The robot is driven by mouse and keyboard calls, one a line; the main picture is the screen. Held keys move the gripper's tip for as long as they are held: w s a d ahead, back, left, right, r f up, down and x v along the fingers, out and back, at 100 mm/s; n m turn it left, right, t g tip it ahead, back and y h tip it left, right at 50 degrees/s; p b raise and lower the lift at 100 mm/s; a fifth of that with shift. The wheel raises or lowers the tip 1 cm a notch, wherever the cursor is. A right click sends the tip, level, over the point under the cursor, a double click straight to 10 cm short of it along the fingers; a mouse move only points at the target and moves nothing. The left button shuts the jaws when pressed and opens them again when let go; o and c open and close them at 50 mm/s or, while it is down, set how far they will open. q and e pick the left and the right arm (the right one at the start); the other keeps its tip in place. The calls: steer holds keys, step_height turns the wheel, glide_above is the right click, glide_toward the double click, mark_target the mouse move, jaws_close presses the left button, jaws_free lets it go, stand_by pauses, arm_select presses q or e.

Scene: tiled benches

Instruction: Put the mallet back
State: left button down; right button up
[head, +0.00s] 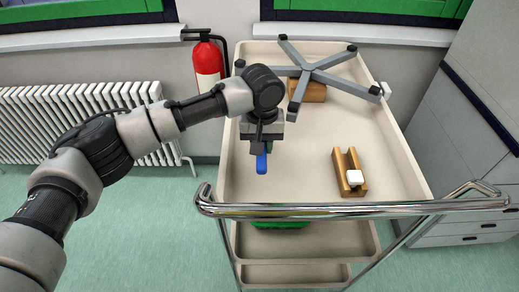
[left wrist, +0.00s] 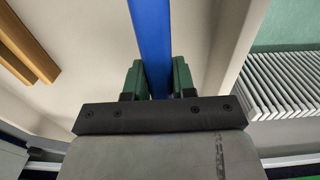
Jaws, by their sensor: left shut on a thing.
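My left gripper (head: 259,147) is shut on a blue bar (head: 261,165), seemingly the mallet's handle, above the left part of the cart's top tray. In the left wrist view the blue bar (left wrist: 152,45) runs between the green finger pads (left wrist: 155,80). I cannot make out the mallet's head. A wooden grooved block (head: 341,172) lies on the tray to the right of the gripper, apart from it. My right gripper is out of view.
The cart's top tray (head: 300,180) has a raised rim and a chrome rail (head: 330,209) in front. A grey star-shaped base (head: 310,72) and a brown block (head: 308,91) occupy the back. A fire extinguisher (head: 208,65) and radiator (head: 75,110) are at left.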

arm_select(q)
steer(key=shift+w+a+f, duration=0.15)
steer(key=shift+a+f, duration=0.05)
steer(key=shift+f, duration=0.2)
steer(key=shift+f+p, duration=0.8)
steer(key=shift+p, duration=0.35)
steer(key=shift+f, duration=0.65)
steer(key=c, duration=0.9)
jaws_free()
steer(key=shift+f, duration=0.15)
